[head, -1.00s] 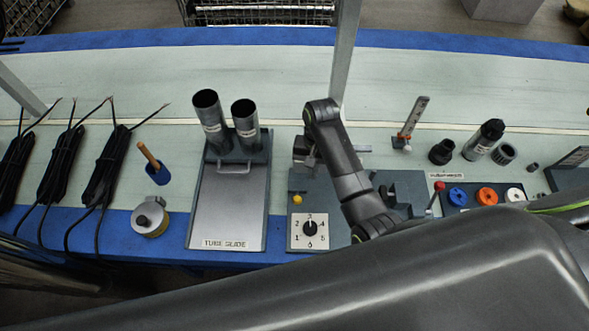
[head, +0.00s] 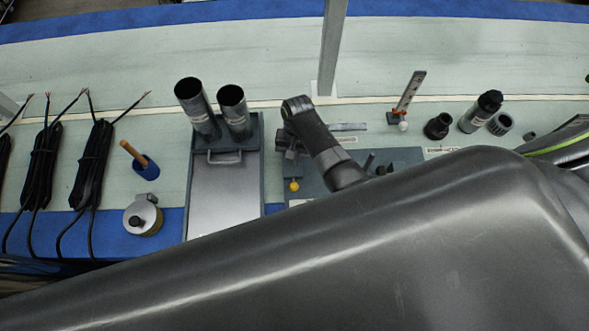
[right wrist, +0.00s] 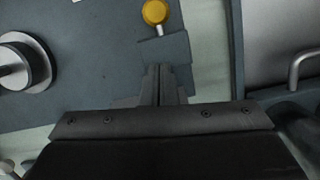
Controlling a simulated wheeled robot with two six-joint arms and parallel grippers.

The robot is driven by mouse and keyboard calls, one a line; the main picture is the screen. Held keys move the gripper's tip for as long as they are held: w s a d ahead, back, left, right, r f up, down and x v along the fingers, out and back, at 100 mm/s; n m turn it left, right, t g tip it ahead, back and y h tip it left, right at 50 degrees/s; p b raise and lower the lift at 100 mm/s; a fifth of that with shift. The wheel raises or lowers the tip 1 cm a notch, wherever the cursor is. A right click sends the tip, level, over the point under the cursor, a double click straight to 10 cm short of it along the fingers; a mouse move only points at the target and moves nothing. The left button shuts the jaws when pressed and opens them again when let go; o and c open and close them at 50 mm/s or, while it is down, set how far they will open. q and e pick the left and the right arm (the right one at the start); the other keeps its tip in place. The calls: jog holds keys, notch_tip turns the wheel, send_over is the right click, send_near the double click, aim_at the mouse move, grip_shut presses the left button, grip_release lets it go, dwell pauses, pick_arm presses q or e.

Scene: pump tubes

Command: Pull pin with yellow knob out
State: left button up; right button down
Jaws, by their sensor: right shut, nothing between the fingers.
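The yellow knob (head: 294,186) is at the left edge of the grey fixture, just right of the tube glide. In the right wrist view the knob (right wrist: 155,11) sits on a short bright pin stem that enters a small grey block (right wrist: 165,46). My right gripper (head: 286,141) is on the far side of the knob. In the right wrist view its fingers (right wrist: 160,75) are shut and empty, pointing toward the block, with the knob beyond it, apart from them. Whether the fingertips touch the block I cannot tell. My left gripper is out of view.
The tube glide (head: 222,200) with two dark tubes (head: 215,110) stands left of the gripper. A metal post (head: 332,50) rises behind. Black cable bundles (head: 92,165) lie far left. Loose fittings (head: 438,126) stand at right. My arm hides the front right of the bench.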

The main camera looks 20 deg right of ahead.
aim_at(294, 179)
jog(key=shift+s+a+f+p, duration=0.15)
jog(key=shift+s+a, duration=0.15)
jog(key=shift+s, duration=0.3)
jog(key=shift+s+a+f+p, duration=0.15)
jog(key=shift+s+a, duration=0.15)
jog(key=shift+s, duration=0.3)
jog(key=shift+s+a+f, duration=0.1)
jog(key=shift+s+a, duration=0.05)
jog(key=shift+s, duration=0.15)
jog(key=shift+s+f, duration=0.1)
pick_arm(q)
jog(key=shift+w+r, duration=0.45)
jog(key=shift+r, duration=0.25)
